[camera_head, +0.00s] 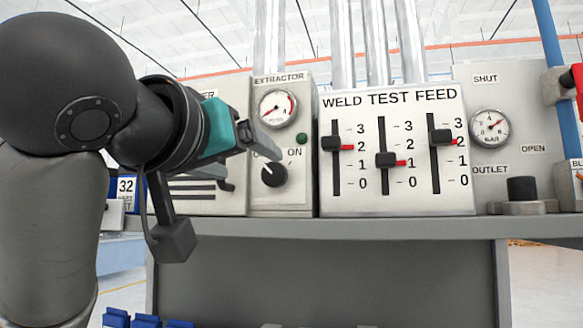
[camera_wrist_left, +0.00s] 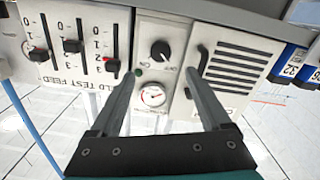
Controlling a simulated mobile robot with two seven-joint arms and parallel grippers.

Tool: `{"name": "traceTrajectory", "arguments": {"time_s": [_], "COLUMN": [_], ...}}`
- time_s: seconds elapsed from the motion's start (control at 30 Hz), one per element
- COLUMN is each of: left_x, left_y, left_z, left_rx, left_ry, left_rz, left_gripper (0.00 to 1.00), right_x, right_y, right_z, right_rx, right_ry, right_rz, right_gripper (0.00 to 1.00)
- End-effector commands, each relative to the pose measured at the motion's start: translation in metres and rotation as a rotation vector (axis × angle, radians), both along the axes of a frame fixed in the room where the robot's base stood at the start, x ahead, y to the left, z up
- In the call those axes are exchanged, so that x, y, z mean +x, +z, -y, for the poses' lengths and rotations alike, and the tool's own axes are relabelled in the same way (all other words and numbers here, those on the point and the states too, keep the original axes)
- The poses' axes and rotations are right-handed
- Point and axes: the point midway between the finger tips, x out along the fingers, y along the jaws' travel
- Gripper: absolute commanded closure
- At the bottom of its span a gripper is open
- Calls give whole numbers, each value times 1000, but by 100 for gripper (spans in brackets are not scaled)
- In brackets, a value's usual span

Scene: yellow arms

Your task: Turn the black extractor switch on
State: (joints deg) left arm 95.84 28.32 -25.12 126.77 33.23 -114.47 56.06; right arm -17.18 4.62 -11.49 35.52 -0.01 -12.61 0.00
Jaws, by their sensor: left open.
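The black extractor switch (camera_head: 274,174) is a round knob low on the grey extractor panel (camera_head: 285,203). Its white mark points up and left, away from the ON label. In the left wrist view the scene is upside down, and the knob (camera_wrist_left: 161,50) shows beyond the fingers. My left gripper (camera_head: 268,140) is in front of the panel, above and left of the knob, and partly covers the label left of ON. It is open and empty; both fingers (camera_wrist_left: 164,82) show apart in the left wrist view, clear of the knob. My right gripper is not in view.
An extractor gauge (camera_head: 278,108) and a green lamp (camera_head: 302,138) sit above the knob. A vented panel with a dark handle (camera_wrist_left: 198,60) is beside it. The weld test feed panel (camera_head: 345,200) with three sliders stands to the right, above a grey ledge (camera_head: 400,228).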

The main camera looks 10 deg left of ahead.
Motion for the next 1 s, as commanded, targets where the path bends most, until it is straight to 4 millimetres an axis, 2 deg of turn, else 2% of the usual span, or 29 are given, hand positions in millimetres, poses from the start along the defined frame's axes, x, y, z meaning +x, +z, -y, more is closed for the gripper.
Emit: {"name": "traceTrajectory", "arguments": {"time_s": [0.5, 0.7, 1.0], "left_x": [90, 107, 110], "left_y": [0, 0, -1], "left_z": [2, 3, 3], "left_rx": [0, -1, -1], "left_ry": [5, 3, 3], "left_rz": [-7, -3, -3], "left_gripper": [19, 19, 19], "right_x": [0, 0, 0], "right_y": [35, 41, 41], "right_z": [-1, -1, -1], "right_rx": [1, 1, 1], "right_ry": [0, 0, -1], "right_rz": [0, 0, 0], "right_gripper": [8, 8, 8]}}
